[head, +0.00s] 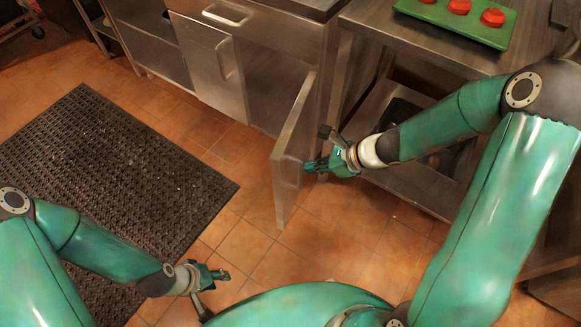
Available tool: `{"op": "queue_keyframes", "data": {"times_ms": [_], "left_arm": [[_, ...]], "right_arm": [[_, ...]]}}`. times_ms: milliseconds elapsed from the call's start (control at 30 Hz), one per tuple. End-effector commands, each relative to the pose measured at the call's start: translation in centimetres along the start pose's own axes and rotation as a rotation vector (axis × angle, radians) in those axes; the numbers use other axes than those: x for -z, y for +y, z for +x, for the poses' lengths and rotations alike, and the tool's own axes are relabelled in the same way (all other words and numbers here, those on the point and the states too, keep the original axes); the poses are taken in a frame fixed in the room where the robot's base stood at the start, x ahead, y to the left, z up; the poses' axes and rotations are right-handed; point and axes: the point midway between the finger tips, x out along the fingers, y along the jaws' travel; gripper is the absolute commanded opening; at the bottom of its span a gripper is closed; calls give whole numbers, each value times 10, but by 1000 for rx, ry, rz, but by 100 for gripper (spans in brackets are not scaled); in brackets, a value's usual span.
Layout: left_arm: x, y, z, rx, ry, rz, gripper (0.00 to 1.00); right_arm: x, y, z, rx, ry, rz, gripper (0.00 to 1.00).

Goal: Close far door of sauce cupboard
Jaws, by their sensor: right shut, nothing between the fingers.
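The steel sauce cupboard (267,75) stands at the top middle. Its left door (205,62), with a vertical bar handle, looks flush with the front or nearly so. Its right door (290,155) is swung wide open towards me, with the dark inside of the cupboard showing between the doors. My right gripper (309,167) is shut and empty, just right of the open door's outer face near its free end; I cannot tell whether it touches. My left gripper (225,274) hangs low over the floor, apart from the cupboard, and its fingers are too small to read.
A drawer with a handle (225,15) sits above the left door. A steel table (450,50) at the right bears a green tray (455,25) with red pieces, above a lower shelf. A dark rubber mat (110,180) lies at left. Tiled floor is clear around the open door.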

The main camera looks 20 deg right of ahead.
Motion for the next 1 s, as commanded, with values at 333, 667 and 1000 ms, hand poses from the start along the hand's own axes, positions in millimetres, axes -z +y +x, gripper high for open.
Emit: {"op": "queue_keyframes", "data": {"times_ms": [333, 667, 1000], "left_arm": [[0, -2, 7, 0, 0, 0, 40], [0, -2, 7, 0, 0, 0, 40], [0, -5, 13, 0, 0, 0, 40]], "right_arm": [[-22, 0, 46, -1, 1, -3, 0], [-28, 0, 53, 1, 1, -1, 0], [-29, 0, 57, 10, 2, 4, 0]]}}
